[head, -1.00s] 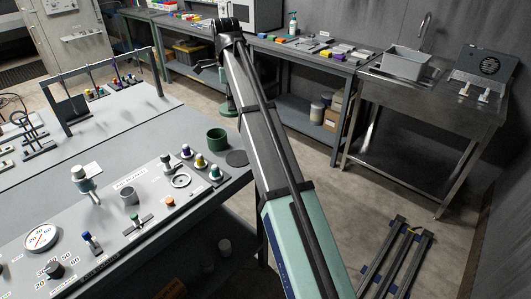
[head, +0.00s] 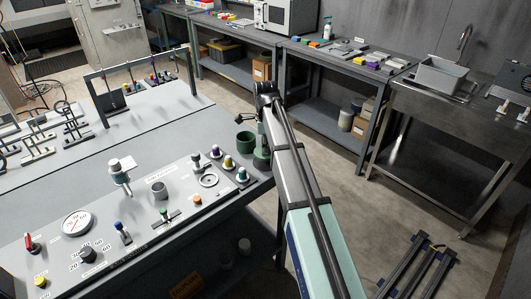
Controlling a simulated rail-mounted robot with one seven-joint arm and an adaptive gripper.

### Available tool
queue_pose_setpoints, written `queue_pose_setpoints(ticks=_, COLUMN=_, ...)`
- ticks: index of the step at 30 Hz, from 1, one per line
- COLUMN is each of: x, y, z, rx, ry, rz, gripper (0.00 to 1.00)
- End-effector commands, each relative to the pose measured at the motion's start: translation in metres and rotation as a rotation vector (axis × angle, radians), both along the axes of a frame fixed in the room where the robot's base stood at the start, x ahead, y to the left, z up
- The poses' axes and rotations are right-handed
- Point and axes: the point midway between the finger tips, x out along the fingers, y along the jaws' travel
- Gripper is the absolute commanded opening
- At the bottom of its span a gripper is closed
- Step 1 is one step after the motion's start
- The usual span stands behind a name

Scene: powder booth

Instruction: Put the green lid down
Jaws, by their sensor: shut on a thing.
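My arm reaches out over the far right corner of the grey bench, and my gripper (head: 262,151) hangs down at its end, partly hidden by the arm. It is shut on the green lid (head: 261,163), a small dark green disc low at its tip. The lid is just right of the open dark green pot (head: 245,141), at the bench's right edge. The lid's far side is hidden, and I cannot tell whether it touches the bench. The dark round patch on the bench there is hidden.
A black rack (head: 140,72) stands behind. A sink table (head: 437,95) is at the right, with open floor between.

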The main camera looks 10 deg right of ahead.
Motion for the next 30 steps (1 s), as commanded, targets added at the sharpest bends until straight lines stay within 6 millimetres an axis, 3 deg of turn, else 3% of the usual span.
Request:
queue_pose_setpoints(ticks=11, x=-0.001, y=0.0, z=-0.036, rx=0.0, ry=0.001, rz=0.0, gripper=0.0)
queue_pose_setpoints(ticks=23, x=0.0, y=0.0, z=-0.042, rx=0.0, ry=0.001, rz=0.0, gripper=0.0)
queue_pose_setpoints(ticks=24, x=0.0, y=0.0, z=-0.041, rx=0.0, ry=0.0, rz=0.0, gripper=0.37)
queue_pose_setpoints(ticks=25, x=0.0, y=0.0, z=-0.041, rx=0.0, ry=0.0, rz=0.0, gripper=0.48)
queue_pose_setpoints(ticks=30, x=0.0, y=0.0, z=-0.041, rx=0.0, ry=0.0, rz=0.0, gripper=0.48)
